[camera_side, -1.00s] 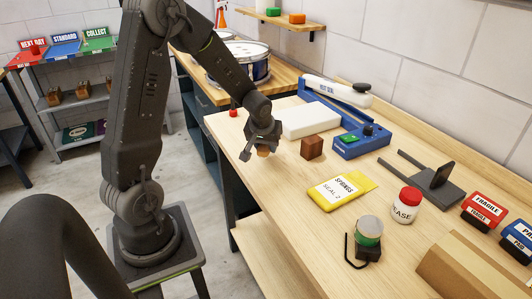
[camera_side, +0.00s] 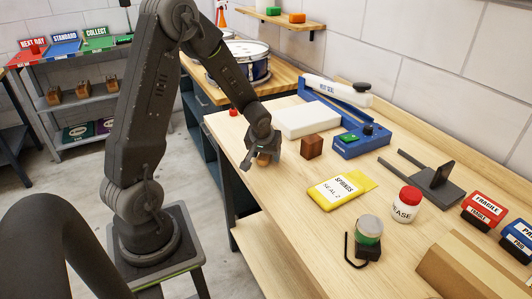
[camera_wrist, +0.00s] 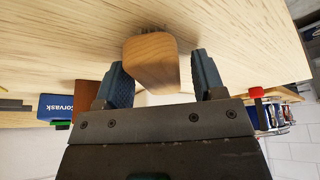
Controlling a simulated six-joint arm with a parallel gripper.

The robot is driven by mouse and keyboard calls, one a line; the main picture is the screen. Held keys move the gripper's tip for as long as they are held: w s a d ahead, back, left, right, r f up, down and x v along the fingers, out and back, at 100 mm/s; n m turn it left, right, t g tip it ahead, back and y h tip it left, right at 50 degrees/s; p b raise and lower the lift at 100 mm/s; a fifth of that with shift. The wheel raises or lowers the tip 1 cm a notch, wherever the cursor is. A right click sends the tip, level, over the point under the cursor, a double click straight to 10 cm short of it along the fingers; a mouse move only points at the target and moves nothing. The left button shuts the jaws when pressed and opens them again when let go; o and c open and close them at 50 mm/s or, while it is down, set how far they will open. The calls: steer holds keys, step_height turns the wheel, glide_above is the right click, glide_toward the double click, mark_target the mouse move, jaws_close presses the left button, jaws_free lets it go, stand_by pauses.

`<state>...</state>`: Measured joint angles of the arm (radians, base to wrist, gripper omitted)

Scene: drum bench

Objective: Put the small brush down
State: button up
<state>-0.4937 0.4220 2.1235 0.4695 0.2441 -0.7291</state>
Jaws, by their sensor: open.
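The small brush (camera_wrist: 151,62) has a pale wooden block, and a few dark bristles show at its far end against the table top in the wrist view. In the side view the brush (camera_side: 263,158) is a small brown piece at the bench's left edge, partly hidden by my gripper (camera_side: 260,155). My gripper is open, with its blue-grey fingers (camera_wrist: 160,72) on either side of the brush. A gap shows at the right finger; the left finger is very close to the block, and I cannot tell whether it touches.
The wooden bench (camera_side: 290,205) is clear in front of my gripper. A brown block (camera_side: 312,147), a white slab (camera_side: 309,121) and a blue heat sealer (camera_side: 358,143) stand to the right. A yellow springs packet (camera_side: 340,191) lies nearer. A red knob (camera_side: 233,113) is behind.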

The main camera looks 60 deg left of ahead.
steer(key=shift+r, duration=0.1)
steer(key=v, duration=1.2)
steer(key=s+d+r+m+t+h, duration=0.1)
steer(key=s+d+r+m, duration=0.3)
steer(key=d, duration=0.5)
steer(key=s+d+r+m+t+h, duration=0.1)
steer(key=s+d+r+m+h, duration=0.1)
steer(key=s+d+r+m, duration=0.3)
steer(key=s+d+r, duration=0.1)
steer(key=s+d, duration=0.3)
steer(key=shift+d, duration=0.3)
